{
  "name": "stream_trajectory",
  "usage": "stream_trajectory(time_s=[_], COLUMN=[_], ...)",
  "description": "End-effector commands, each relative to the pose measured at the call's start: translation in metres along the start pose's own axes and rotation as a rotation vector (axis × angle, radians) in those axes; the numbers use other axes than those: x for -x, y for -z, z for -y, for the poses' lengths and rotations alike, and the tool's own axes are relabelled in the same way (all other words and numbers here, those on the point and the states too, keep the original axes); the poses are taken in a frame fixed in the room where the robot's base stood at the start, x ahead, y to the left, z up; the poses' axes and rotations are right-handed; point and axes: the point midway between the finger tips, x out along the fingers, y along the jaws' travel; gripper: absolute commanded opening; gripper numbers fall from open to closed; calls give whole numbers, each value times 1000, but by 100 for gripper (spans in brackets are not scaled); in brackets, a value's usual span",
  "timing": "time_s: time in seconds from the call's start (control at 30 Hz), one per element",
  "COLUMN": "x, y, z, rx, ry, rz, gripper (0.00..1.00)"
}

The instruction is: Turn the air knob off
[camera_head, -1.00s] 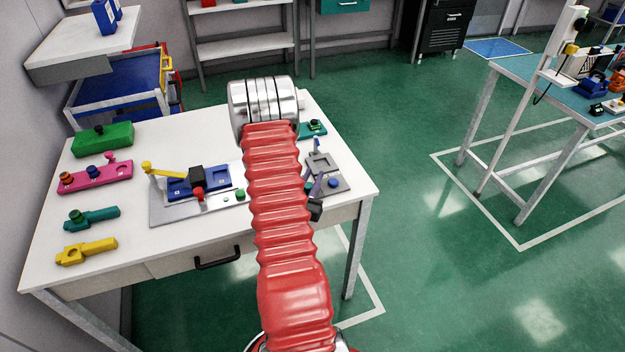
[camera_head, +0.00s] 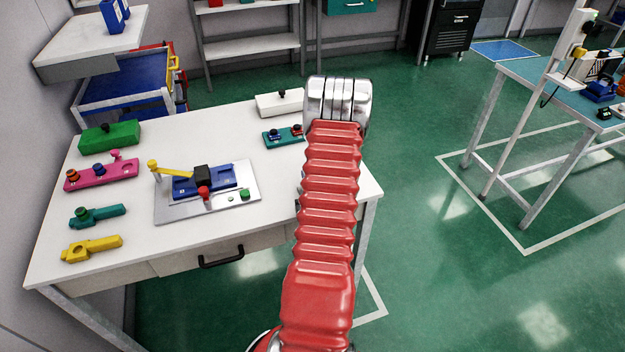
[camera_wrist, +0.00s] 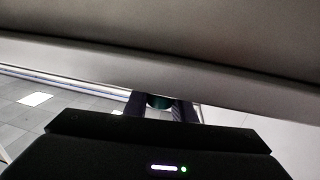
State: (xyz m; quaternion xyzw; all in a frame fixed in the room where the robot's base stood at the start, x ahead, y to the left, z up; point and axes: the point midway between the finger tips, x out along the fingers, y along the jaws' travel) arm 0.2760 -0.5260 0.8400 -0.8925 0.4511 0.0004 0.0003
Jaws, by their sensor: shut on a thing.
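My gripper (camera_wrist: 160,108) shows in the wrist view, its two dark fingers closed on a small dark teal round thing (camera_wrist: 159,101). Only part of that thing shows, and I cannot tell for certain that it is the air knob. In the head view my red-sleeved arm hides the gripper and whatever it holds. No knob in the head view can be clearly told as the air knob. A blue fixture (camera_head: 183,187) with a yellow lever, a red knob and green buttons sits on a metal plate on the table.
On the white table (camera_head: 140,232) lie green (camera_head: 112,138), pink (camera_head: 128,170), teal (camera_head: 108,215) and yellow (camera_head: 104,245) pieces at left. A teal block with knobs (camera_head: 272,139) and a white block (camera_head: 268,107) stand at the back. A pale overhanging surface (camera_wrist: 230,100) fills much of the wrist view.

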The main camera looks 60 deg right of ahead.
Motion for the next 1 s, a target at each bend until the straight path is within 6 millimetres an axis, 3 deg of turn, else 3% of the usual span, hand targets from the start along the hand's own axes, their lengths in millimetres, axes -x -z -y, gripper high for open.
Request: stream_trajectory(time_s=[1.0], x=[4], y=[2], z=[19], rx=[5], ry=[574], rz=[-7], gripper=[1])
